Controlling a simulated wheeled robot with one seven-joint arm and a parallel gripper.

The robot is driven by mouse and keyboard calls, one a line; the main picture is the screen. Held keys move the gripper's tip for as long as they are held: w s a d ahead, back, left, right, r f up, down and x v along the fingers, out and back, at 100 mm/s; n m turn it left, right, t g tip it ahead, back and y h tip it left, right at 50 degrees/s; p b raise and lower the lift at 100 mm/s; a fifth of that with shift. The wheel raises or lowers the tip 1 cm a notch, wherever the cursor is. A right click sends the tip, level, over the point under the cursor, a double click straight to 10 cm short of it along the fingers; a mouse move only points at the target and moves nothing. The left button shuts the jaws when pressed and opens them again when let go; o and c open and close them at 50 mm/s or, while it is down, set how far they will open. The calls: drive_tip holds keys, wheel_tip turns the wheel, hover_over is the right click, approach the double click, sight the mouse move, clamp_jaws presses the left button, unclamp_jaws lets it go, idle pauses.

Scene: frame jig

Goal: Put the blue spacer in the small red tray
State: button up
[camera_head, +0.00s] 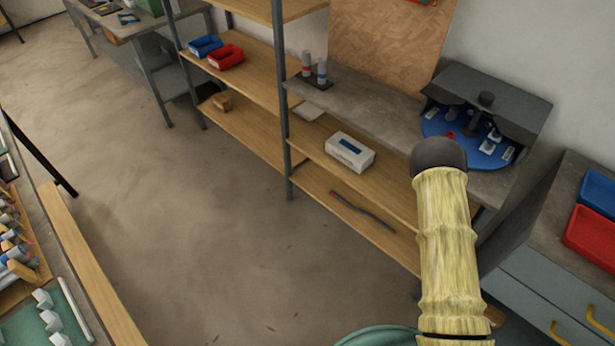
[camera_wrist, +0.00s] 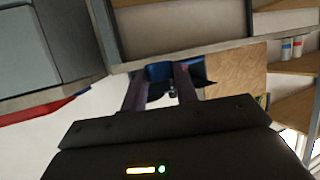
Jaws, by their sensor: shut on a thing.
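In the wrist view my gripper (camera_wrist: 160,78) has its two dark fingers a little apart, with a blue patch between the tips. I take this patch to be the blue spacer (camera_wrist: 158,70); its outline blends with the blue and dark things behind. In the head view the gripper and spacer are hidden; only my sleeved arm shows. A shallow red tray (camera_head: 592,238) lies on the grey drawer cabinet at the right, partly cut off by the picture edge. A red bin (camera_head: 226,57) stands on the upper wooden shelf. No tray is under the fingertips in the wrist view.
A blue tray (camera_head: 598,194) lies beyond the red tray on the cabinet. A dark hooded station (camera_head: 505,100) with a blue disc stands on the grey bench. A blue bin (camera_head: 205,45) and a white box (camera_head: 349,152) stand on shelves. The floor at left-centre is clear.

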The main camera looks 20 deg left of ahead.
drive_tip(key=s+r+p, duration=0.3)
drive_tip(key=r+p, duration=0.3)
drive_tip(key=p, duration=0.2)
drive_tip(key=shift+r, duration=0.1)
